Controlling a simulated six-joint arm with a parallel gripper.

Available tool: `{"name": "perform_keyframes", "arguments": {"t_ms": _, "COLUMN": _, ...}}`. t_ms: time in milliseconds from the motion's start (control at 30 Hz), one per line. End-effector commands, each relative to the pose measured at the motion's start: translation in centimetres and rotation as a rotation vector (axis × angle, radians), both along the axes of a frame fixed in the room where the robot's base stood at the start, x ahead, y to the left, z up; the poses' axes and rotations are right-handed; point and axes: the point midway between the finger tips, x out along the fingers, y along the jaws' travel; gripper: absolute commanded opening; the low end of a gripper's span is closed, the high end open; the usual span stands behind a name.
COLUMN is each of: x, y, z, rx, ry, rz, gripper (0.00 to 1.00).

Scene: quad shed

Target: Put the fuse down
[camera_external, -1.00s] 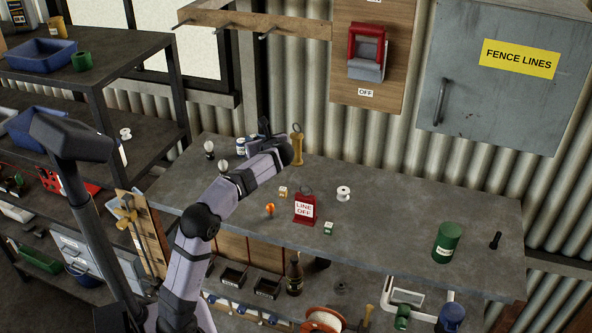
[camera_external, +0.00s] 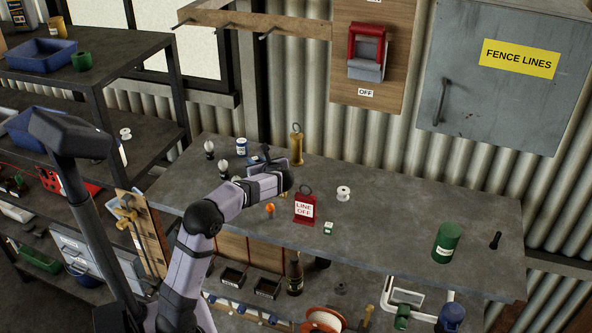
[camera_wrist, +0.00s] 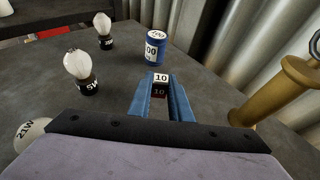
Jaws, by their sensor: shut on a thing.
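The fuse (camera_wrist: 160,85) is a small block with a white top and a dark reddish-brown side, both marked 10. It sits between the two blue fingers of my gripper (camera_wrist: 160,95) in the wrist view. The jaws are shut on it. Whether its underside touches the bench cannot be told. In the external view my gripper (camera_external: 264,157) is over the left back part of the grey bench (camera_external: 390,215), left of the brass cylinder (camera_external: 297,148). The fuse is not discernible there.
A blue canister (camera_wrist: 154,48) stands beyond the fingers, with bulbs (camera_wrist: 77,72) to the left. The ringed brass cylinder shows at the right (camera_wrist: 283,92). A red LINE OFF tag (camera_external: 305,208), white spool (camera_external: 343,193) and green can (camera_external: 447,242) stand further right, with bare bench between.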

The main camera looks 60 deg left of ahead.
Motion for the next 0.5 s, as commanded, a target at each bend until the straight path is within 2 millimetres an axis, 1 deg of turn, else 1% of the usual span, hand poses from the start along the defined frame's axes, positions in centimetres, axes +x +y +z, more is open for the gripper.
{"name": "perform_keyframes", "arguments": {"t_ms": 100, "x": 0.01, "y": -0.01, "z": -0.84, "rx": -0.001, "ry": 0.001, "rz": -0.001, "gripper": 0.0}}
{"name": "perform_keyframes", "arguments": {"t_ms": 367, "x": 0.02, "y": -0.01, "z": -0.93, "rx": 0.0, "ry": -0.001, "rz": -0.001, "gripper": 0.0}}
{"name": "perform_keyframes", "arguments": {"t_ms": 500, "x": 0.02, "y": -0.01, "z": -1.27, "rx": 0.0, "ry": -0.001, "rz": -0.001, "gripper": 0.0}}
